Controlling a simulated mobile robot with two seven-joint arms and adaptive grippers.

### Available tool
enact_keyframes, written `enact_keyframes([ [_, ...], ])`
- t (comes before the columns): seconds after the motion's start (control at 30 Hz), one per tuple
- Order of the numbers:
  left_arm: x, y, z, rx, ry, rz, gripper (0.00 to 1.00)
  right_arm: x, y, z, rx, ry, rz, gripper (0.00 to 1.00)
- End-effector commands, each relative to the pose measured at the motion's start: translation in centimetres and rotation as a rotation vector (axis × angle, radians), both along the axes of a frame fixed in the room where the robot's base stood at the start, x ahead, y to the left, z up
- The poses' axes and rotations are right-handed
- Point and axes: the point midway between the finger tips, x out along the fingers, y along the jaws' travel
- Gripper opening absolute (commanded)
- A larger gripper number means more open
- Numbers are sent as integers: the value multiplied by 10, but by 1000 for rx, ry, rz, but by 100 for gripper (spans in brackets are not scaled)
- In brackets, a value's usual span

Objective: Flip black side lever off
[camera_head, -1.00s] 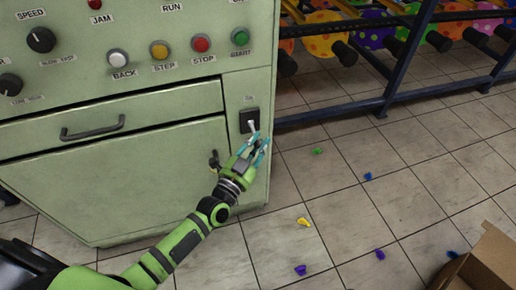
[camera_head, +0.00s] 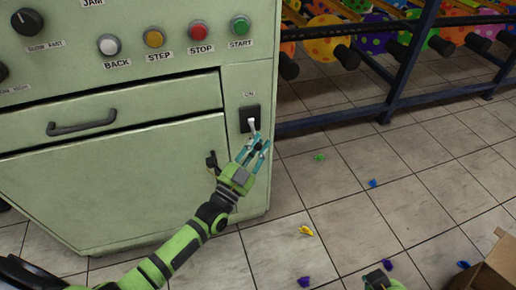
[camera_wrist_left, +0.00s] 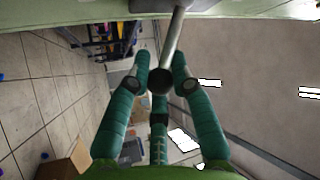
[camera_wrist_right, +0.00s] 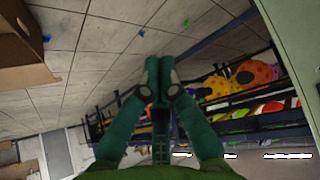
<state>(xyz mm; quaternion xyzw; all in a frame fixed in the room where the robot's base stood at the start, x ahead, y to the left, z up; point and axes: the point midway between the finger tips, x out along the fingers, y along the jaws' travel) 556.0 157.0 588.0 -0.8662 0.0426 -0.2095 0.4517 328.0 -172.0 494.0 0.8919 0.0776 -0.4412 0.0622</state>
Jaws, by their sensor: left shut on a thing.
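The side lever (camera_head: 252,127) sits on a black plate (camera_head: 250,112) under the "ON" label, on the machine's right front. Its light shaft points down and outward from the plate. In the left wrist view, the metal shaft (camera_wrist_left: 173,40) ends in a round black knob (camera_wrist_left: 158,80) between my left fingers. My left gripper (camera_head: 257,145) is shut on the lever's knob end, coming from below. My right gripper (camera_head: 378,279) barely shows at the bottom edge of the head view. In the right wrist view it (camera_wrist_right: 158,65) is shut and empty, fingertips together.
The green machine (camera_head: 120,185) has a drawer handle (camera_head: 82,122), a small black latch (camera_head: 212,162) left of my left gripper, and several buttons above. A blue rack (camera_head: 400,75) stands behind right. Scraps lie on the tiles, and a cardboard box (camera_head: 490,272) stands at lower right.

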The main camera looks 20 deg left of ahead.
Motion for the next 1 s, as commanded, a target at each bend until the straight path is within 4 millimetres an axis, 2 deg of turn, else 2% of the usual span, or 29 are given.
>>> enact_keyframes([
  [0.1, 1, -2, -7, 17, -20, -4, 0, 31, 15, 21, 35, -195, 27, 0],
  [0.2, 2, -1, -9, 32, -42, -4, 0, 53, 27, 47, 70, -364, 51, 0],
  [0.33, 3, -1, -10, 51, -70, -4, 0, 71, 42, 83, 113, -568, 79, 0],
  [0.5, 4, 0, -12, 68, -95, -4, 0, 80, 56, 122, 163, -771, 109, 0],
  [0.6, 4, 0, -12, 74, -105, -3, 0, 81, 61, 139, 185, -857, 122, 0],
  [0.8, 5, 1, -12, 84, -117, -4, 0, 80, 66, 160, 209, -955, 136, 0],
  [1.0, 5, 1, -12, 85, -121, -4, 0, 80, 68, 166, 217, -982, 139, 0],
])
